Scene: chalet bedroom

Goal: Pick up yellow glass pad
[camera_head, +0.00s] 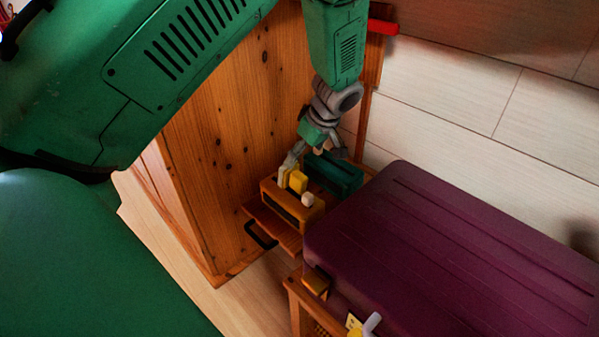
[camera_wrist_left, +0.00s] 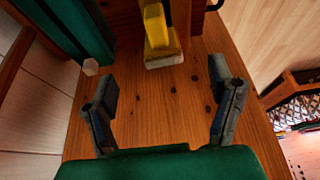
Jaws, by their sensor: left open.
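The yellow pad (camera_head: 298,181) stands on a small orange-brown wooden box. In the left wrist view, the yellow pad (camera_wrist_left: 156,28) is at the top centre, with a pale cream strip at its near edge. My left gripper (camera_head: 317,152) is just above and behind the pad, pointing down. In the left wrist view, the left gripper (camera_wrist_left: 161,80) has its fingers wide apart with nothing between them; the pad lies beyond the fingertips. I cannot tell whether a finger touches anything. My right gripper is not in view.
The wooden box (camera_head: 279,204) sits on a shelf beside a tall pine cabinet (camera_head: 235,140). A large purple suitcase (camera_head: 450,250) fills the right.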

